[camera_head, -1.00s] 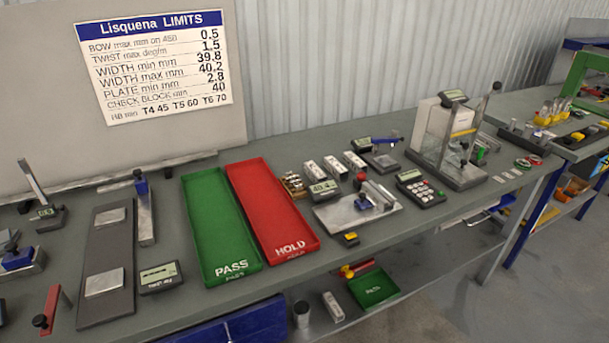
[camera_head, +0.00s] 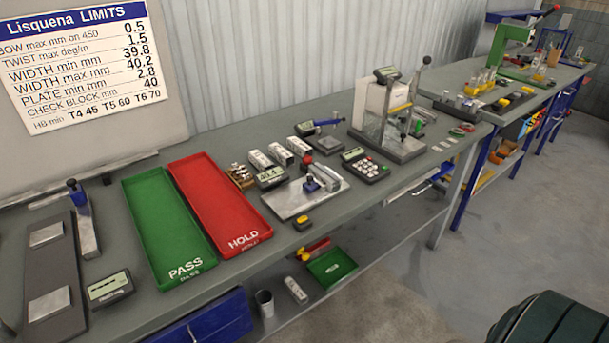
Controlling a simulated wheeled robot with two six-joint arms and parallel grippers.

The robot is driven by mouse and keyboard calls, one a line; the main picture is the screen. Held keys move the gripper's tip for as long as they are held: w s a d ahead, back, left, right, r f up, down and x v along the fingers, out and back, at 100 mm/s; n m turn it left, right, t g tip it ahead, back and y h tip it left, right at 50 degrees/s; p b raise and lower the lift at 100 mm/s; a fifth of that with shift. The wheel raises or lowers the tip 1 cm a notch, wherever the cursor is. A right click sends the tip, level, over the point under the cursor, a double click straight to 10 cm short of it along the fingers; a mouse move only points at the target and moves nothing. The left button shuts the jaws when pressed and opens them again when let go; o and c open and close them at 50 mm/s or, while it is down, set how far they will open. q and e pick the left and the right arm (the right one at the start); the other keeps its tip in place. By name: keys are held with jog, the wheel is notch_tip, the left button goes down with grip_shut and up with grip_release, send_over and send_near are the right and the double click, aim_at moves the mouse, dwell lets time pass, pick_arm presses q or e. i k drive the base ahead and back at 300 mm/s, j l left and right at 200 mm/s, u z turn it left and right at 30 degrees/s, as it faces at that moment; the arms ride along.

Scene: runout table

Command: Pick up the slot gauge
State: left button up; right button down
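I cannot tell for sure which item is the slot gauge. Small tools lie on the grey bench (camera_head: 345,192). A dark rack (camera_head: 482,104) with small yellow and metal pieces stands on the farther bench. Neither of my grippers is in view.
A green PASS tray (camera_head: 168,228) and a red HOLD tray (camera_head: 218,205) lie side by side. A hardness-tester-like stand (camera_head: 392,120) rises beyond a keypad device (camera_head: 365,166). A green press (camera_head: 515,50) stands farther right. A dark green rounded object (camera_head: 550,320) sits at lower right; grey floor is open beside it.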

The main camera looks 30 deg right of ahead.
aim_at(417, 131)
jog(key=z, duration=1.75)
jog(key=i+l, duration=0.35)
jog(key=i+l+u, duration=0.1)
jog(key=i+l, duration=0.3)
jog(key=l, duration=0.15)
jog(key=i+l, duration=0.35)
jog(key=l+u, duration=0.05)
jog(key=l, duration=0.05)
